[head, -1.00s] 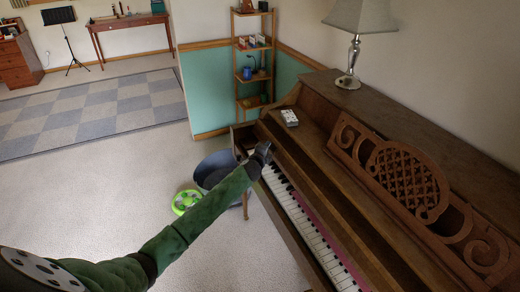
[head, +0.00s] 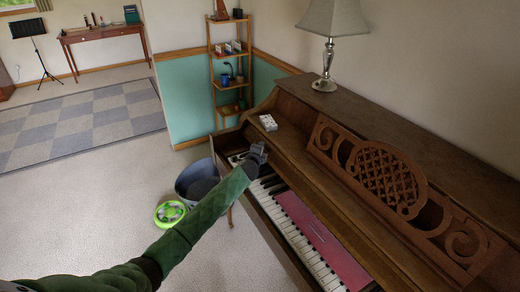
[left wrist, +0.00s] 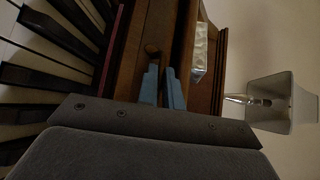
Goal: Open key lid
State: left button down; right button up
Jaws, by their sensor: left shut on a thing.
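The upright piano's brown wooden key lid (head: 335,222) stands back from the keys (head: 290,232) in the head view, and the black and white keys show. My left gripper (head: 257,152) is at the far left end of the keyboard, by the lid. In the left wrist view, my left gripper's blue fingers (left wrist: 163,86) are close together at a small round wooden knob (left wrist: 152,49) on the lid (left wrist: 160,22), shut on it; the exact contact is partly hidden. My right gripper is not in view.
A pink panel (head: 322,240) lies behind the keys. A dark bin (head: 196,180) and a green round object (head: 170,213) are on the floor at left. The carpet (head: 90,215) is otherwise clear.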

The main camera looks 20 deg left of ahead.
pick_arm(q)
jog(key=c, duration=1.6)
grip_release()
jog(key=shift+r, duration=0.25)
jog(key=shift+o, duration=0.2)
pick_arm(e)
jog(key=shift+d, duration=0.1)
pick_arm(q)
jog(key=shift+f, duration=0.1)
jog(key=shift+s, duration=0.15)
